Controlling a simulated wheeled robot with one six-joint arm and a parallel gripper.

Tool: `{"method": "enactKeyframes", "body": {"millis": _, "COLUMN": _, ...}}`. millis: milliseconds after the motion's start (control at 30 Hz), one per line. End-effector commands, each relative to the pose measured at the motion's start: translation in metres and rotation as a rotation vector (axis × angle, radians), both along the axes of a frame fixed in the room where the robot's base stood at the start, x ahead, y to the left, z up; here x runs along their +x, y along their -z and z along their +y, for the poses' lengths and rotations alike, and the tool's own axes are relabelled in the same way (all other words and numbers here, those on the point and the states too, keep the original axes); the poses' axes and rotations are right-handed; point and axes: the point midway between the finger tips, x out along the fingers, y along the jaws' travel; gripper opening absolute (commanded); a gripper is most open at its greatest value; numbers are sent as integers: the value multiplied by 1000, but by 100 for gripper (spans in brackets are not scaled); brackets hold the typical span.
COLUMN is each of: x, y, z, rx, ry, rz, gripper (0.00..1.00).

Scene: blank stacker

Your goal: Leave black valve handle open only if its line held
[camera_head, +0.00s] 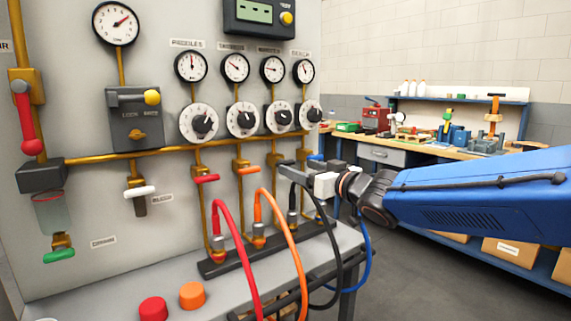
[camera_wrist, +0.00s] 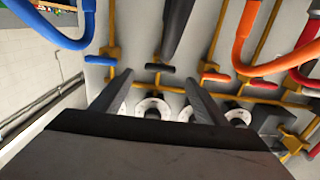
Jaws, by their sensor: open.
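The black valve handle (camera_wrist: 160,67) lies crosswise to its brass pipe in the wrist view. My gripper (camera_head: 290,168) is open in front of it, one finger on each side, and no contact is visible. The fingers also show in the wrist view (camera_wrist: 158,77). In the head view my gripper hides most of this handle. The third gauge (camera_head: 272,69), above that line, has its needle pointing about left. The third white dial (camera_head: 279,116) sits below that gauge. The black hose (camera_wrist: 178,25) hangs from the black line's lower end.
The red handle (camera_head: 207,178), orange handle (camera_head: 247,171) and blue handle (camera_wrist: 108,61) are also crosswise. Red hose (camera_head: 229,250), orange hose (camera_head: 290,240) and blue hose (camera_head: 364,255) loop close by. Red (camera_head: 153,309) and orange (camera_head: 192,295) caps sit on the grey ledge (camera_head: 110,290).

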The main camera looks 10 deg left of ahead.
Motion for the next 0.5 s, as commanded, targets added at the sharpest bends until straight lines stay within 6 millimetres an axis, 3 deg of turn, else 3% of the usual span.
{"method": "enactKeyframes", "body": {"millis": 300, "x": 33, "y": 1, "z": 39, "rx": 0, "ry": 0, "rz": 1, "gripper": 67}}
{"method": "enactKeyframes", "body": {"millis": 500, "x": 45, "y": 0, "z": 54, "rx": 1, "ry": 0, "rz": 1, "gripper": 67}}
